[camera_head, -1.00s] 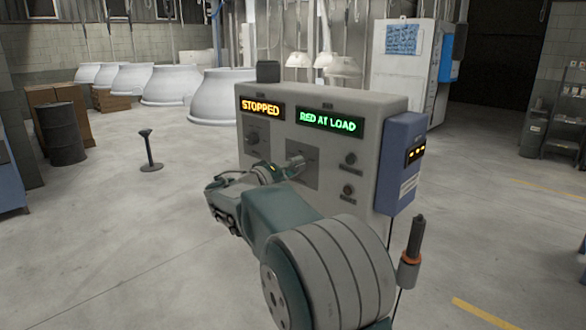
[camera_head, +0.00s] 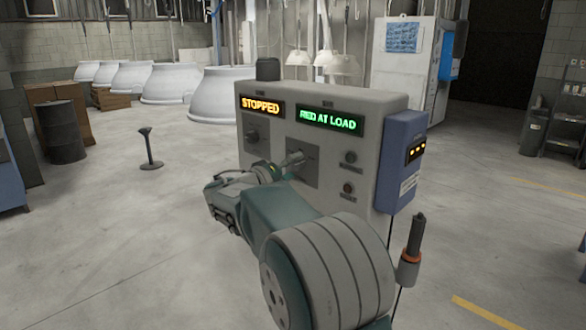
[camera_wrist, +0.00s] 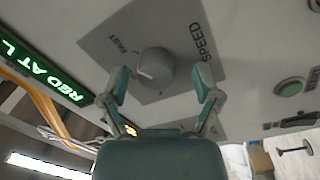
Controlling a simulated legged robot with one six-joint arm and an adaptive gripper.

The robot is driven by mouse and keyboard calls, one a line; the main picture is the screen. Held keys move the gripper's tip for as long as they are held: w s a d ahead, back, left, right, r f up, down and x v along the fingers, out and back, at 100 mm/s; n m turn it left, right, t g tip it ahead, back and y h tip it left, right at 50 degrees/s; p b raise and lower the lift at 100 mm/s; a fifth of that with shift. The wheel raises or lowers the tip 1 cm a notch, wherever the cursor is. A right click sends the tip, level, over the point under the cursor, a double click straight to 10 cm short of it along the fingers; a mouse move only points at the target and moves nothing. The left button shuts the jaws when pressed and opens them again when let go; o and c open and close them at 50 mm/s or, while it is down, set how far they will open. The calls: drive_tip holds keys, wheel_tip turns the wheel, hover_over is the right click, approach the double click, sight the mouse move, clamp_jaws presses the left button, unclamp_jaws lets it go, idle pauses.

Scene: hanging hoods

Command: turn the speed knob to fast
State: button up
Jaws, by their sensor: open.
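The round grey speed knob (camera_wrist: 157,66) sits on a grey square plate marked SPEED and FAST in the wrist view. Its white pointer line points toward the lower left there, below the FAST mark. My gripper (camera_wrist: 162,78) is open, with one finger on each side of the knob and visible gaps beside it; I cannot tell how far it is from the panel. The control box (camera_head: 330,98) stands ahead in the head view, and my arm reaches to its front. Its plate (camera_head: 306,166) shows there, but my arm partly hides this area.
The box has an orange STOPPED display (camera_head: 261,105) and a green RED AT LOAD display (camera_head: 329,119). Another dark knob (camera_head: 252,135) is at its left. A blue unit (camera_head: 402,160) is on its right side.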

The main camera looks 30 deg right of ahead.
drive_tip(key=v, duration=1.1)
drive_tip(key=shift+a+f, duration=0.25)
drive_tip(key=shift+a, duration=0.15)
drive_tip(key=shift+s, duration=0.1)
